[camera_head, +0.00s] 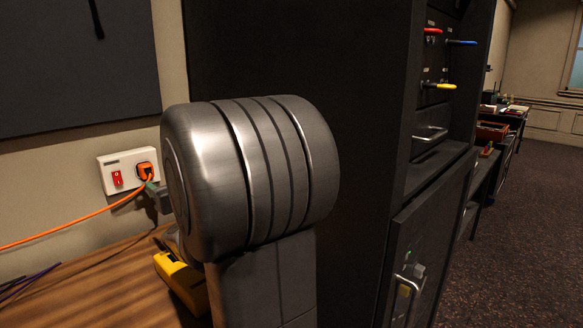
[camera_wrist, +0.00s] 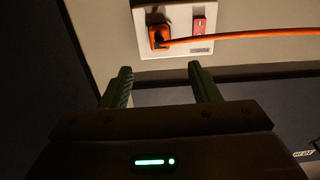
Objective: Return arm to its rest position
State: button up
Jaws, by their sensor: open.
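My gripper (camera_wrist: 161,82) is open in the wrist view, with two green fingers apart and nothing between them. The fingers point toward a white wall socket plate (camera_wrist: 177,30), which holds an orange plug (camera_wrist: 158,37) and a red switch (camera_wrist: 198,24). The plug lies beyond the fingertips, and I see no contact with it. In the head view the same socket plate (camera_head: 122,178) is on the wall at left, with the orange plug (camera_head: 145,171) in it. My large grey arm joint fills the middle and hides most of my gripper there.
An orange cable (camera_head: 65,228) runs left from the plug above the wooden desk (camera_head: 90,285). A yellow object (camera_head: 183,283) sits on the desk, partly behind my arm. A tall dark cabinet (camera_head: 365,130) stands close at right. Open floor (camera_head: 530,240) lies farther right.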

aim_at(149, 173)
jog(key=x, duration=1.1)
jog(key=shift+w+a+f, duration=0.2)
jog(key=shift+a, duration=0.15)
jog(key=shift+d+f, duration=0.1)
jog(key=shift+d, duration=0.05)
jog(key=shift+p+v, duration=0.3)
jog(key=shift+v, duration=0.8)
